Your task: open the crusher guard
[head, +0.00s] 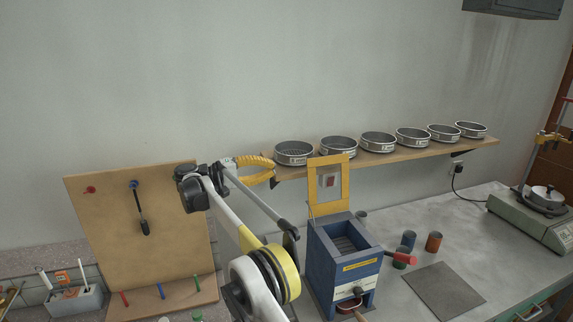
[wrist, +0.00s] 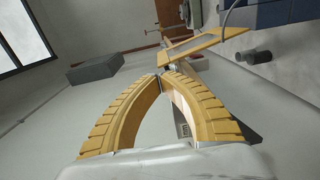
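The blue crusher (head: 322,262) stands on the bench right of my arm.
A shelf (head: 420,150) with several sieves (head: 294,153) runs along the wall behind. Small cups (head: 434,241) and a grey mat (head: 443,290) lie right of the crusher. A scale (head: 530,218) stands far right. A wooden tool board (head: 85,225) stands at left.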

